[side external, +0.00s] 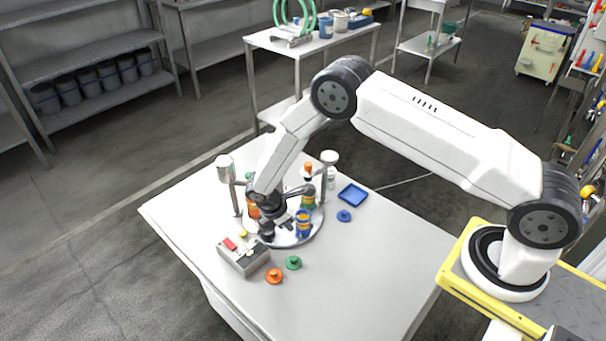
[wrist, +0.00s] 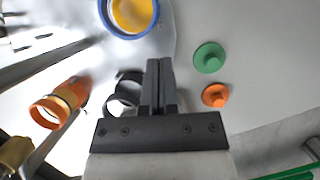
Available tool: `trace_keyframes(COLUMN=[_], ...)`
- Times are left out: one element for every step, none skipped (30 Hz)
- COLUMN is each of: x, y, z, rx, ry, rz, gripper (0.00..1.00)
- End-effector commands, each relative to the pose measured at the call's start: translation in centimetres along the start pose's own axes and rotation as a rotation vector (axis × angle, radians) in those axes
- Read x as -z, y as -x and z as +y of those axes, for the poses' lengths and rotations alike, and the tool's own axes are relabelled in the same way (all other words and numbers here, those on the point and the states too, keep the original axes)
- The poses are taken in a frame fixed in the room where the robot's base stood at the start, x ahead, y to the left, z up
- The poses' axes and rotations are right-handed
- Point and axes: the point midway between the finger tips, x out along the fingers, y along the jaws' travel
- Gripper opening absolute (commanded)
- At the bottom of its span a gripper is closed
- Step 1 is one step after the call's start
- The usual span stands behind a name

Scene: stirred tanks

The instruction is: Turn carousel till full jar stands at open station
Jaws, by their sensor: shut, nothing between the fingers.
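The carousel (side external: 284,240) is a pale round plate on the table, bearing several jars. A blue-rimmed jar (side external: 303,224) stands at its front right; in the wrist view the same jar (wrist: 131,14) shows yellow contents inside its rim. A black jar (side external: 267,231) stands at the front left, and its dark ring (wrist: 124,94) shows beside my fingers. My gripper (wrist: 159,66) is shut and empty, pointing down over the carousel near the black jar. I cannot tell which place is the open station.
A grey control box (side external: 243,257) with a red switch stands in front of the carousel. A green lid (side external: 293,262), an orange lid (side external: 274,276) and a blue lid (side external: 344,215) lie on the table. Posts carry a metal cylinder (side external: 225,168) and white head (side external: 329,157). The table's right front is clear.

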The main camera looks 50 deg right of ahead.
Motion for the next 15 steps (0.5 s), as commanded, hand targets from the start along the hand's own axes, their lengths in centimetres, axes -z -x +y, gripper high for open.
trace_keyframes(x=[0.0, 0.1, 0.1, 0.1, 0.0, 0.0, 0.0, 0.0, 0.0, 0.0, 0.0, 0.0, 0.0, 0.0, 0.0], y=[0.9, 1.4, 1.9, 2.3, 2.7, 3.2, 3.5, 3.8, 4.1, 4.3, 4.5, 4.8, 4.9, 5.0, 5.0], z=[0.1, 0.1, 0.1, 0.1, 0.1, 0.1, 0.1, 0.1, 0.1, 0.1, 0.1, 0.1, 0.1, 0.1, 0.1], rx=[-0.003, -0.003, -0.003, -0.003, -0.002, -0.001, -0.002, -0.002, -0.001, -0.001, -0.001, -0.001, -0.001, 0.000, 0.000], ry=[0.001, 0.001, 0.001, 0.000, 0.001, 0.001, 0.001, 0.001, 0.002, 0.002, 0.001, 0.001, 0.001, 0.001, 0.001], rz=[0.001, 0.001, 0.001, 0.002, 0.001, 0.001, 0.000, 0.000, 0.000, 0.000, 0.000, 0.000, 0.000, 0.000, -0.001], gripper=[0.00, 0.00, 0.00, 0.00, 0.00, 0.00, 0.00, 0.00, 0.00, 0.00, 0.00, 0.00, 0.00, 0.00, 0.00])
